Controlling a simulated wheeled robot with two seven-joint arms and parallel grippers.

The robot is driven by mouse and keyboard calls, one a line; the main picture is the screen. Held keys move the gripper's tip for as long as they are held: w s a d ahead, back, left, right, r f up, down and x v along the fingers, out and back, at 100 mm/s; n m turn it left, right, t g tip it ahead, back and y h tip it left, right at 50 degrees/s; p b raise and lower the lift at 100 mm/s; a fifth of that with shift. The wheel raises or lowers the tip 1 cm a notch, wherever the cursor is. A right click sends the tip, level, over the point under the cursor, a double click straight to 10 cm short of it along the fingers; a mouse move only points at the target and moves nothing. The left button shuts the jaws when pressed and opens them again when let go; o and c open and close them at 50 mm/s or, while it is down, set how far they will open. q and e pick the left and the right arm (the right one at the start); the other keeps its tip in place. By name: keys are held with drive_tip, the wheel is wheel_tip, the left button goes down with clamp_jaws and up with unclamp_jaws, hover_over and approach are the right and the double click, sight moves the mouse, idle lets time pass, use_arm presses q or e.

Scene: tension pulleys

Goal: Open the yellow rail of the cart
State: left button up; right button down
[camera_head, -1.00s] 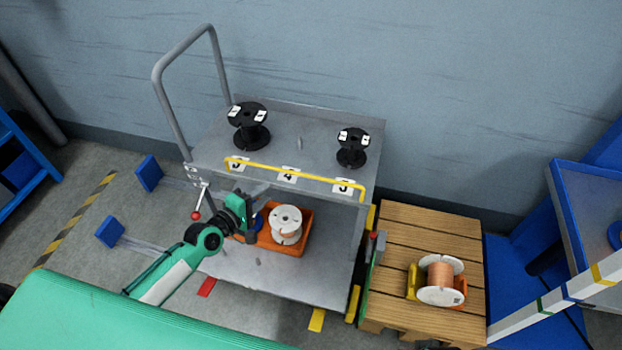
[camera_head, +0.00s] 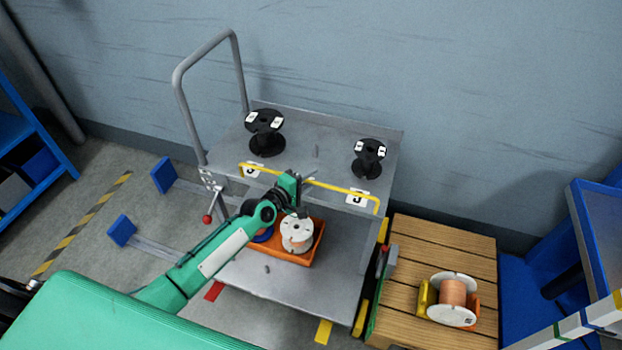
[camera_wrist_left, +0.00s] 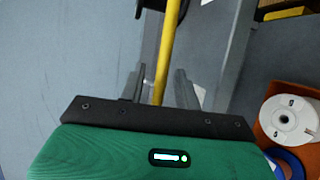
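The yellow rail (camera_head: 340,187) runs along the front edge of the cart's top shelf (camera_head: 225,152), with both ends bent down. My left gripper (camera_head: 303,186) is at the middle of the rail, in front of the shelf edge. In the left wrist view the rail (camera_wrist_left: 166,45) passes between the two grey fingers (camera_wrist_left: 160,88). The fingers are apart, with a gap visible on either side of the rail. The gripper hides the middle number label. My right gripper is not in view.
Two black spools (camera_head: 266,133) (camera_head: 369,158) stand on the top shelf. An orange bin (camera_head: 300,257) with a white spool (camera_head: 296,234) is on the lower shelf. A lever with a red knob (camera_head: 207,219) is at the cart's left. A wooden pallet (camera_head: 415,260) with a copper spool (camera_head: 453,297) stands right.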

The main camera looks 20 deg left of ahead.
use_arm(q)
drive_tip(key=shift+w+d, duration=0.2)
drive_tip(key=shift+w, duration=0.25)
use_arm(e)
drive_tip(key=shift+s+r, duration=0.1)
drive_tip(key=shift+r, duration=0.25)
use_arm(q)
clamp_jaws()
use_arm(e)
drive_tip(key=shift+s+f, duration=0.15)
use_arm(q)
drive_tip(key=shift+f+b, duration=0.15)
drive_tip(key=shift+b, duration=0.2)
